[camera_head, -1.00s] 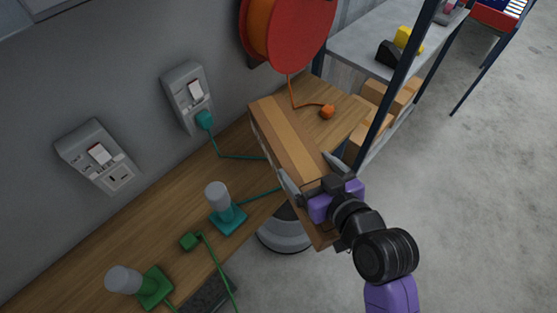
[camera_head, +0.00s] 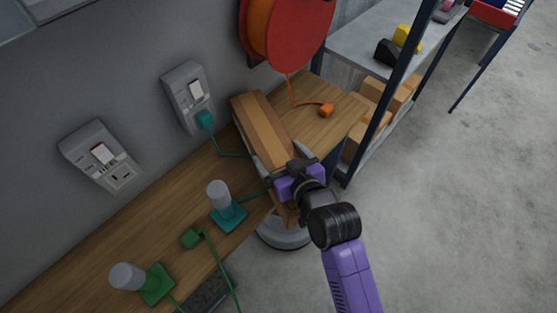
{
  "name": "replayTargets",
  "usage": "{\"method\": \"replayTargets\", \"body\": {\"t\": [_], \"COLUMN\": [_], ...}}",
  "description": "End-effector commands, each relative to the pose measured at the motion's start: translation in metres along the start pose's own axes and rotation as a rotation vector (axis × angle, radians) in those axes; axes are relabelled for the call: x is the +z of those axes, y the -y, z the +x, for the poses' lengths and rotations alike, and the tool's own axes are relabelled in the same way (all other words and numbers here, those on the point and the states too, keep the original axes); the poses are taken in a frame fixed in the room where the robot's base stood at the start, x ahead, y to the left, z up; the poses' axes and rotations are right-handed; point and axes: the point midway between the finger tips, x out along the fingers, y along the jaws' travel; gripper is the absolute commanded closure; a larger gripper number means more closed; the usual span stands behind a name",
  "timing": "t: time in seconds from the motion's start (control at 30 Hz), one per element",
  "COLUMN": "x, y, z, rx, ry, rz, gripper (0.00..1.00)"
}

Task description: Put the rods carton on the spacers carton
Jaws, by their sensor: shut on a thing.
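A long brown carton with a lighter tape stripe (camera_head: 262,130) is in my gripper, over the right end of the wooden bench. I take it for the rods carton, but no label is readable. My gripper (camera_head: 291,162) is shut across the near part of the carton, which hides some of its near end. I cannot tell whether the carton touches the bench or something under it. I cannot make out which box is the spacers carton; it may be hidden under the held carton.
The wooden bench (camera_head: 85,262) carries a teal-based lamp (camera_head: 225,207), a green-based lamp (camera_head: 142,284) and loose cables. A red reel (camera_head: 298,35) hangs above. Several cardboard boxes (camera_head: 365,138) sit on the lower shelf at right. A round grey object (camera_head: 285,235) stands below the bench edge.

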Motion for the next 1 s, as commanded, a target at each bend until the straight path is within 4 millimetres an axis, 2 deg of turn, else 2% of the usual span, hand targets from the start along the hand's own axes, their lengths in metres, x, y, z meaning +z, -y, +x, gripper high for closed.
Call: {"method": "replayTargets", "body": {"t": [0.17,0.67,0.7,1.0], "x": [0.020,0.026,0.029,0.027], "y": [0.000,0.001,0.002,0.002], "z": [0.009,0.015,0.015,0.014], "rx": [0.001,0.001,0.000,0.000], "ry": [-0.003,-0.005,0.003,0.003], "rz": [0.000,-0.001,0.000,0.000], "gripper": [0.82,0.82,0.01,0.00]}}
